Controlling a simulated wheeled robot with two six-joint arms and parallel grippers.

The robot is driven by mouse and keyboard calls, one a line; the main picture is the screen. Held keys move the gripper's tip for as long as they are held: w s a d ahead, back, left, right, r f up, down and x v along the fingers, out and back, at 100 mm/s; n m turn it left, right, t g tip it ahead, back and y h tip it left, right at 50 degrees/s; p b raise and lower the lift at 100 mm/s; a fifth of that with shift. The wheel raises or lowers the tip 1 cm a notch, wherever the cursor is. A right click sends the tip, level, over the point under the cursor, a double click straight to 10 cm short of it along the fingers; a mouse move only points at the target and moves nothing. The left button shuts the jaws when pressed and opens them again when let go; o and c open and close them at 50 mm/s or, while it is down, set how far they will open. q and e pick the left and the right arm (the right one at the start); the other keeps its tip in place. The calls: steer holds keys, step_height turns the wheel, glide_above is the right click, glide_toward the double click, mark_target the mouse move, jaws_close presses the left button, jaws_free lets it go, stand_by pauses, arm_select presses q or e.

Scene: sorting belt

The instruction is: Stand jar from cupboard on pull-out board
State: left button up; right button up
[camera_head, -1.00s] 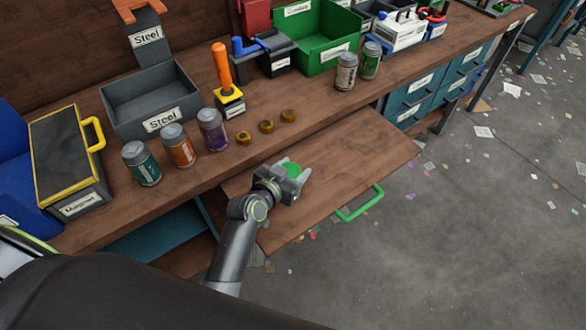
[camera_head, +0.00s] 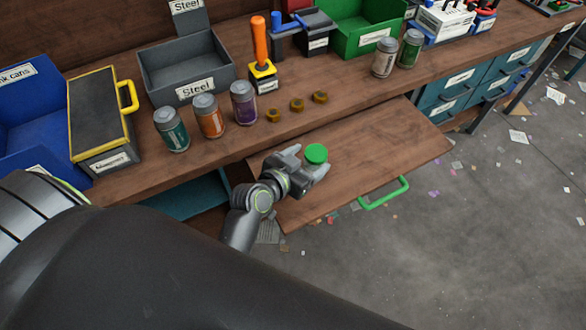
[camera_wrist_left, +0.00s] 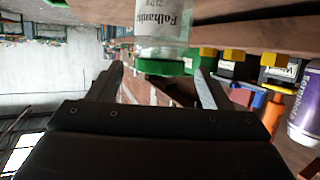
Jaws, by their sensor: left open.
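The jar has a green lid (camera_head: 316,153) and stands on the wooden pull-out board (camera_head: 385,150); from above, little but the lid shows. In the left wrist view the clear jar (camera_wrist_left: 163,35) with a printed label appears upside down, its green lid (camera_wrist_left: 165,67) near the gap between the fingertips. My left gripper (camera_head: 309,162) is open, its fingers spread to either side at the lid's near edge, with clear space beside the lid. My right gripper is not in view. No cupboard can be made out.
Teal, orange and purple cans (camera_head: 243,103) and several brass nuts (camera_head: 297,104) stand on the bench behind the board. An orange-handled tool (camera_head: 260,45) and grey Steel bin (camera_head: 190,75) are farther back. The board has a green handle (camera_head: 385,193); its right part is clear.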

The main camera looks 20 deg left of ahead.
arm_select(q)
steer(key=v, duration=0.6)
steer(key=shift+s+a, duration=0.1)
steer(key=shift+s, duration=0.05)
stand_by(0.3)
steer(key=s+a+f+n+g+y, duration=0.25)
steer(key=s+a+g, duration=0.3)
steer(key=s, duration=0.35)
steer(key=s+a+f+n+g+y, duration=0.1)
steer(key=s+a+f+g+y, duration=0.2)
steer(key=s+a, duration=0.55)
step_height(320, 180, down, 25)
steer(key=s+g, duration=0.2)
steer(key=g, duration=0.1)
steer(key=s+d+f, duration=0.1)
steer(key=s+f, duration=1.3)
steer(key=f, duration=0.1)
steer(key=shift+s+g+h, duration=0.2)
steer(key=shift+g+h, duration=0.25)
